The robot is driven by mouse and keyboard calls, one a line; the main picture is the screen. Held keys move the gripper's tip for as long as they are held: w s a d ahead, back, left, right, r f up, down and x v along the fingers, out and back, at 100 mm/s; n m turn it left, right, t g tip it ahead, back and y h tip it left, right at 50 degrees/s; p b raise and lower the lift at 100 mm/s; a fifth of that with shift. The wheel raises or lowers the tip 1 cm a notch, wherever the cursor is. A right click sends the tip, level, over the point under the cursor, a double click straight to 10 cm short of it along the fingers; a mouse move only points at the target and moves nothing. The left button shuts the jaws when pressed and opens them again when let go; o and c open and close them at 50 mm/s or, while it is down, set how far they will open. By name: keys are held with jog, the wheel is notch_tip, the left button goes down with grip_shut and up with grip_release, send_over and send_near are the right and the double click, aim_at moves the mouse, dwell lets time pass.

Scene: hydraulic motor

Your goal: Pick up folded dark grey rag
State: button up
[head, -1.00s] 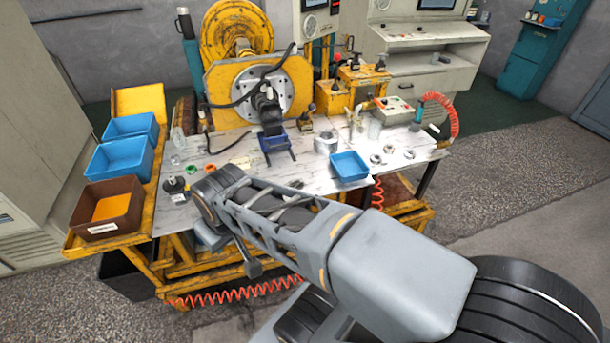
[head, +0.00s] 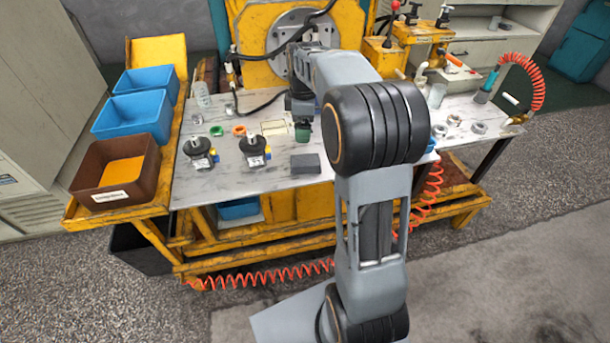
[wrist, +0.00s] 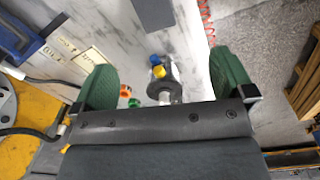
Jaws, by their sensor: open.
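The folded dark grey rag (head: 306,163) lies flat on the worktable, near its front edge, left of my arm in the head view. In the wrist view, a dark grey rectangle at the top edge (wrist: 153,12) looks like the rag, partly cut off by the frame. My gripper (wrist: 164,78) is open and empty, its two green fingers wide apart. It is above the table and apart from the rag. In the head view, part of a green finger (head: 302,132) shows behind the rag; my arm hides the rest.
A small motor (head: 254,150) stands left of the rag; in the wrist view it appears between my fingers (wrist: 163,83). A second motor (head: 200,152) is farther left. A brown bin (head: 117,170) and blue bins (head: 132,113) line the left side. A red coiled hose (head: 260,276) hangs below.

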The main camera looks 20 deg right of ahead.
notch_tip(320, 180, down, 3)
jog(key=w+d+n+b, duration=0.1)
jog(key=b, duration=0.1)
send_over(306, 160)
jog(key=f, duration=0.6)
jog(key=shift+w+f, duration=0.2)
jog(key=shift+f, duration=0.2)
jog(key=shift+s+f+b, duration=0.15)
jog(key=shift+f+b, duration=0.85)
jog(key=shift+f, duration=2.1)
jog(key=shift+c, duration=0.4)
jog(key=c, duration=0.9)
